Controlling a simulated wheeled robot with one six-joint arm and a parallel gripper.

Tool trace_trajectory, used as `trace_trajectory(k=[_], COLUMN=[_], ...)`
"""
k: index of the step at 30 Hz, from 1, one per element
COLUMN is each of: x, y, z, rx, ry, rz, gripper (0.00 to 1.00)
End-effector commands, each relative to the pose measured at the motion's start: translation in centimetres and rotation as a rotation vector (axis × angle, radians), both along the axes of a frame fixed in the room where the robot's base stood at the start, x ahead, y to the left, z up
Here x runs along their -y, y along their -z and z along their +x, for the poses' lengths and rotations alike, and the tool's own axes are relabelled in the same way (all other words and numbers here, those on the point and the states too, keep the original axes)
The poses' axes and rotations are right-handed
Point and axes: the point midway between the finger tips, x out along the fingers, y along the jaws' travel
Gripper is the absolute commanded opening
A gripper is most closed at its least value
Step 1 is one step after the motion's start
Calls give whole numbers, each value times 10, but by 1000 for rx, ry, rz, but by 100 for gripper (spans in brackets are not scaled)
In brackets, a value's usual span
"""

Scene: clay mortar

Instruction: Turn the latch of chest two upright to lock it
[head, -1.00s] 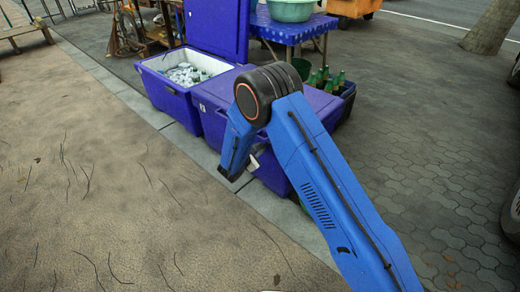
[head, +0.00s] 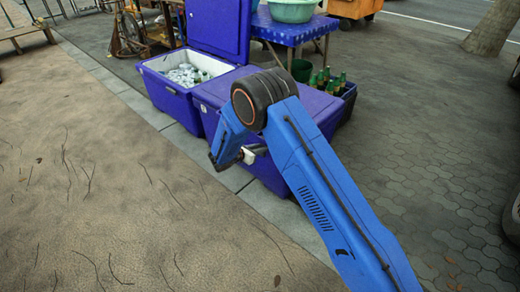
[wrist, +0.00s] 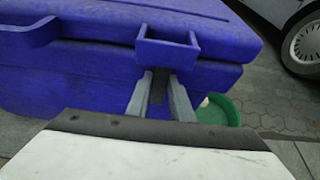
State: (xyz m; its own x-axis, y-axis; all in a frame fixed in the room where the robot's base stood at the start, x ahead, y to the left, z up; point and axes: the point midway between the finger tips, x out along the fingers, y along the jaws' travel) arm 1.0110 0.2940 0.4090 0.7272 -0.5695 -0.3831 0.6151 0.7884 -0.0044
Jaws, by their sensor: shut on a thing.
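A closed purple-blue chest (head: 212,97) stands right of the open one in the head view; I take it as chest two. Its front fills the wrist view (wrist: 80,75). A bracket (wrist: 167,51) juts from its lid edge, and a dark grey latch (wrist: 158,92) shows just below it, running up and down in the wrist picture. My gripper (wrist: 161,80) has a finger on each side of the latch and is shut on it. In the head view my arm hides the latch and the fingers; a white part of my gripper (head: 249,157) shows beside the chest front.
An open chest (head: 165,95) with bottles and ice stands left. A crate of green bottles (head: 348,92) and a table (head: 300,27) stand behind. A green bowl-like thing (wrist: 220,112) lies near the chest's lower right. Pavement (head: 100,200) in front is clear.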

Motion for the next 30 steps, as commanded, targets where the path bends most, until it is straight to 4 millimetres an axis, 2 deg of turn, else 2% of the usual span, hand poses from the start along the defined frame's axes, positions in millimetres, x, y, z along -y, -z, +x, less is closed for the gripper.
trace_trajectory(k=[14, 15, 16, 26, 30], x=[0, 0, 0, -1, -7], y=[1, 1, 1, 0, -4], z=[0, 0, 0, -1, -8], rx=[-9, -8, -8, -7, -6], ry=[-1, -1, -1, 0, -2], rz=[-9, -10, -10, -8, -8], gripper=[0, 30, 37, 39, 39])
